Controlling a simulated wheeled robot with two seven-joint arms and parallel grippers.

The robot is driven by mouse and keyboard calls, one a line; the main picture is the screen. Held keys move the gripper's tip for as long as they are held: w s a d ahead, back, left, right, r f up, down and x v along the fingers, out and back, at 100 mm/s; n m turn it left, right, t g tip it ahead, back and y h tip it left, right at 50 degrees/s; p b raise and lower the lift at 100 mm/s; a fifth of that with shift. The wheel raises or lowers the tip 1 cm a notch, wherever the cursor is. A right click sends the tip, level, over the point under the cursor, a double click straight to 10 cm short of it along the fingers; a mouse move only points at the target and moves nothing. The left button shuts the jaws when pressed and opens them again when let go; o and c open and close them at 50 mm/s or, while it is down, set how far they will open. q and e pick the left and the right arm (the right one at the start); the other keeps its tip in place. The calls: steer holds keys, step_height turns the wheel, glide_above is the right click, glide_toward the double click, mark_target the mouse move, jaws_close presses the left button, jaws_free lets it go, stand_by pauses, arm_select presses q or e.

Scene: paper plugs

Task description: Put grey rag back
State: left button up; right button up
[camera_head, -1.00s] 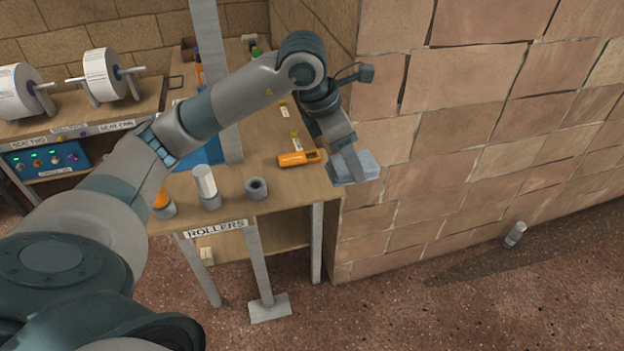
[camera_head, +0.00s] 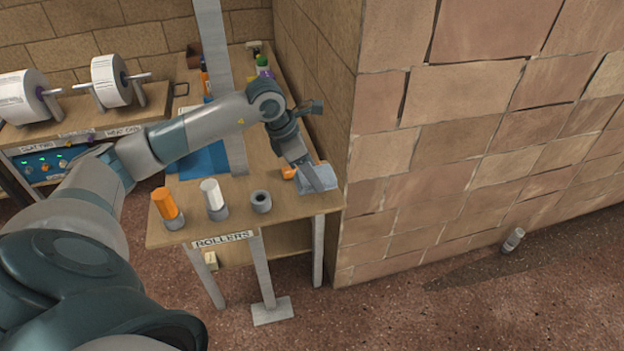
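The grey rag (camera_head: 327,185) is a pale grey-blue folded piece at the right front corner of the wooden table (camera_head: 282,224). My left gripper (camera_head: 318,181) points down onto the rag and appears shut on it, covering its middle. I cannot tell whether the rag touches the table top or hangs just above it. My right gripper is out of view.
An orange roller (camera_head: 166,204), a white roller (camera_head: 212,195) and an empty grey holder (camera_head: 261,201) stand along the front edge above the ROLLERS label (camera_head: 223,240). An orange object (camera_head: 289,172) lies partly hidden beside the gripper. A brick wall (camera_head: 430,180) borders the right.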

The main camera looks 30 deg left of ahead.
arm_select(q)
steer(key=shift+f+p, duration=0.5)
steer(key=shift+f, duration=0.05)
step_height(320, 180, down, 2)
steer(key=shift+p, duration=0.65)
steer(key=shift+f, duration=0.45)
steer(key=o, duration=0.9)
steer(key=shift+r, duration=0.1)
